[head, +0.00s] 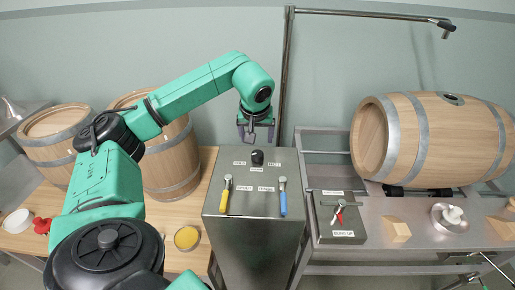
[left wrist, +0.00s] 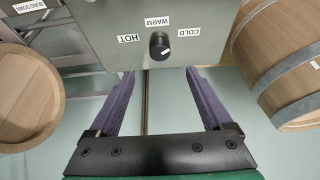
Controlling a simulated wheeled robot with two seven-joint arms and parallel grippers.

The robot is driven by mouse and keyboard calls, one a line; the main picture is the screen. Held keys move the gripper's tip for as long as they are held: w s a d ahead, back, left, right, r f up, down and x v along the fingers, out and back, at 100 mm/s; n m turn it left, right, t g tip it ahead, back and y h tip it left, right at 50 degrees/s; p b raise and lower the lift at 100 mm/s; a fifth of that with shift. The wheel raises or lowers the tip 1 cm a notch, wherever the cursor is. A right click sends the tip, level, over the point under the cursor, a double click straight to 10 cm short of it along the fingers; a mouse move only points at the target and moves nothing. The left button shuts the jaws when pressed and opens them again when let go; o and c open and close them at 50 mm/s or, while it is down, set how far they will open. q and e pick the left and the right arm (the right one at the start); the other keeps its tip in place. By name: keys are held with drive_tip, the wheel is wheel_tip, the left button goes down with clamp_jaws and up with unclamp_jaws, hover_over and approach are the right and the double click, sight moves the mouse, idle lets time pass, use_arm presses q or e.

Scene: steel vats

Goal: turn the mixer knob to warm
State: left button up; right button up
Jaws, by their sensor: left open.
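The mixer knob (head: 257,157) is small, round and black, on top of the steel cabinet (head: 250,235). In the left wrist view the knob (left wrist: 159,46) has the labels HOT (left wrist: 131,38), WARM (left wrist: 157,21) and COLD (left wrist: 181,31) around it. A small white mark on the knob faces the lower right there, on the COLD side and away from WARM. My left gripper (head: 256,132) is open and empty just behind the knob. In the left wrist view its fingertips (left wrist: 158,73) are spread wide, with the knob centred beyond them, apart from both. My right gripper is out of view.
A yellow lever (head: 226,195) and a blue lever (head: 283,197) stand on the cabinet in front of the knob. A vertical pipe (head: 285,80) rises close behind. Barrels (head: 175,165) stand left; another barrel (head: 440,140) lies right. A red-handled valve box (head: 340,217) sits on the right bench.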

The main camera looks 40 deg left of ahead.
use_arm(q)
hover_over(257, 153)
drive_tip(key=s+d, duration=0.2)
drive_tip(key=f, duration=0.4)
drive_tip(key=shift+s+f+p, duration=0.2)
drive_tip(key=shift+f+p, duration=0.05)
drive_tip(key=shift+p, duration=0.1)
drive_tip(key=x, duration=0.5)
drive_tip(key=shift+w+a+f+p, duration=0.2)
drive_tip(key=shift+w+f+p, duration=0.05)
drive_tip(key=shift+w+p, duration=0.1)
drive_tip(key=shift+f, duration=0.25)
drive_tip(key=shift+s, duration=0.1)
drive_tip(key=shift+c, duration=0.6)
clamp_jaws()
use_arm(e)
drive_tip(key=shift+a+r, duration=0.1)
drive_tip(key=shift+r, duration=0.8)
